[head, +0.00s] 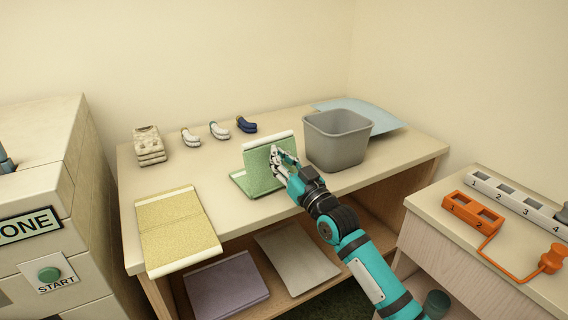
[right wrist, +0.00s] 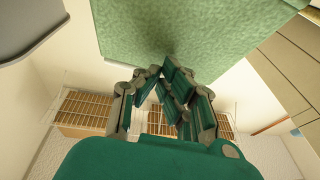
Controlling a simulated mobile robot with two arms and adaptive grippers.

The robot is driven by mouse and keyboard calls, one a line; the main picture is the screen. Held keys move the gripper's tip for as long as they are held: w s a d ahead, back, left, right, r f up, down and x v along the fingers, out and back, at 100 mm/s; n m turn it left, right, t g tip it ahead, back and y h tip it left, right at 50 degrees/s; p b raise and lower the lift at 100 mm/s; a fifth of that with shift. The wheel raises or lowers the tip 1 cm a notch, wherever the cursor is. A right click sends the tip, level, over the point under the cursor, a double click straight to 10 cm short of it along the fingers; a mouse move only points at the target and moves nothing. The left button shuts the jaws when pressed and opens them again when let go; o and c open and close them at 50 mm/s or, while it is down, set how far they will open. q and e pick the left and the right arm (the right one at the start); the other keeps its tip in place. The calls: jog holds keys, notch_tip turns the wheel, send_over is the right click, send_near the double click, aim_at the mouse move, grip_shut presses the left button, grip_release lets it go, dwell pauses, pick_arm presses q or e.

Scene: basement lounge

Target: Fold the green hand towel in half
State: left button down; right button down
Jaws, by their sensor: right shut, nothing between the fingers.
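The green hand towel (head: 258,152) is on the table, partly folded. One half stands up steeply with a pale band along its top edge, and the other half lies flat to the left and below. My right gripper (head: 279,158) is shut and empty, close against the right side of the raised half. In the right wrist view the towel (right wrist: 200,28) fills the top, just beyond the shut fingers (right wrist: 166,72). Whether the fingers touch the cloth cannot be told. My left gripper is not in view.
A yellow towel (head: 178,228) lies at the table's front left. An orange-fitted side table (head: 470,250) is at right.

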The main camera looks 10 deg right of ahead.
aim_at(268, 148)
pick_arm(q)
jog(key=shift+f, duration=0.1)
pick_arm(e)
jog(key=shift+w+a, duration=0.1)
jog(key=shift+w, duration=0.1)
jog(key=shift+w+a+b, duration=0.25)
jog(key=shift+w+b, duration=0.1)
jog(key=shift+w, duration=0.15)
jog(key=shift+w+a+b, duration=0.25)
jog(key=shift+w+b, duration=0.1)
jog(key=shift+w, duration=0.1)
jog(key=shift+w+a, duration=0.1)
jog(key=shift+w, duration=0.1)
jog(key=shift+w+a+r+b, duration=0.1)
jog(key=shift+b, duration=0.2)
jog(key=shift+w+a, duration=0.25)
jog(key=shift+w, duration=0.2)
jog(key=shift+w+a+b, duration=0.15)
jog(key=shift+w+b, duration=0.05)
jog(key=shift+b, duration=0.15)
jog(key=shift+w, duration=0.2)
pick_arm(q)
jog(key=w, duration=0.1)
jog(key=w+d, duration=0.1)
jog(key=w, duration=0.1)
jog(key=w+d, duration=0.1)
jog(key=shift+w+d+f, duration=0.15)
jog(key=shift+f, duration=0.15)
